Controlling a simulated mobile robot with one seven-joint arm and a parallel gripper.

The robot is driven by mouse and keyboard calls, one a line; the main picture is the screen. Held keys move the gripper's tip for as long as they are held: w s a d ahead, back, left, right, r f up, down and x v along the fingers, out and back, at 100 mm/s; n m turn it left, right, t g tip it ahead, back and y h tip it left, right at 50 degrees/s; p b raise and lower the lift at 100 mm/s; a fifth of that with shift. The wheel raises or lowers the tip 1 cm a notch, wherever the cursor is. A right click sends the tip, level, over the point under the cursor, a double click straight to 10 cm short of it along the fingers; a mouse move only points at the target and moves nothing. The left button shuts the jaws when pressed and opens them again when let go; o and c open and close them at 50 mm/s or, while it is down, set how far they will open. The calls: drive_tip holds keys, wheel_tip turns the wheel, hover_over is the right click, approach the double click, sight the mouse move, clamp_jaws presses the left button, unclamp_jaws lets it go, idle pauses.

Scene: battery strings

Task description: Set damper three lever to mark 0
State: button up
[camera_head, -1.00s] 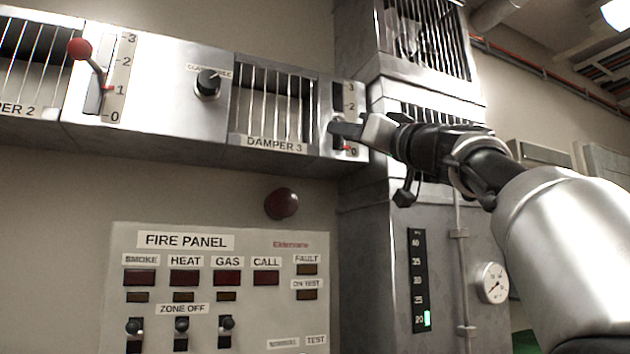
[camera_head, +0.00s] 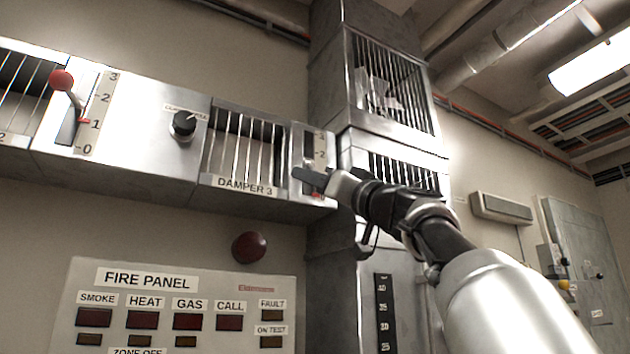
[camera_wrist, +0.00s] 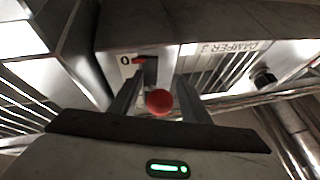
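The damper 3 lever has a red ball knob (camera_wrist: 158,101), seen in the wrist view between the two fingers of my gripper (camera_wrist: 160,85). A gap shows on either side of the knob, so the fingers look open around it. The red pointer (camera_wrist: 145,60) is beside the 0 mark (camera_wrist: 126,60) on the scale. In the head view my gripper (camera_head: 312,180) is in front of the damper 3 scale plate (camera_head: 320,143) and hides the knob and the lower scale. A bit of the red pointer (camera_head: 318,195) shows below the fingers.
The DAMPER 3 grille (camera_head: 243,150) and a black rotary knob (camera_head: 184,124) are left of the lever. Another damper lever with a red knob (camera_head: 62,80) is farther left. A fire panel (camera_head: 180,280) and a dark red dome (camera_head: 249,247) are below. A metal duct (camera_head: 335,230) stands close right.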

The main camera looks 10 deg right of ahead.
drive_tip(key=b+v, duration=0.5)
drive_tip(key=v, duration=1.2)
drive_tip(key=shift+s, duration=0.15)
drive_tip(key=shift+d+f, duration=0.1)
